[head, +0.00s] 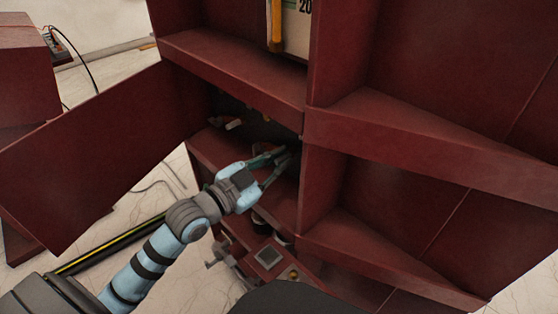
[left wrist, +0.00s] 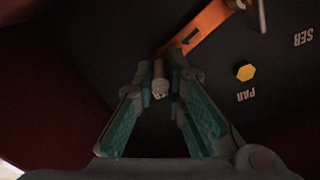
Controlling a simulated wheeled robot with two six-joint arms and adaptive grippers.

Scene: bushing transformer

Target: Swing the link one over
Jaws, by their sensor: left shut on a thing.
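The link marked 1 is an orange bar (left wrist: 195,30) on a dark panel (left wrist: 265,100) in the left wrist view. A pale round stud or knob (left wrist: 160,82) sits at the near end of the bar. My left gripper (left wrist: 161,72) is shut on this knob, with its teal fingers on either side. The panel carries the letters SER and PAR. A yellow hex bolt (left wrist: 245,72) is beside PAR. In the head view my left gripper (head: 284,156) reaches into the open red cabinet, and the link is largely hidden there. My right gripper is not in view.
An open red door (head: 90,150) stands to the left of the compartment. Red shelves and walls (head: 410,130) close in on the right. A small box with a grey plate (head: 268,257) lies below the arm.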

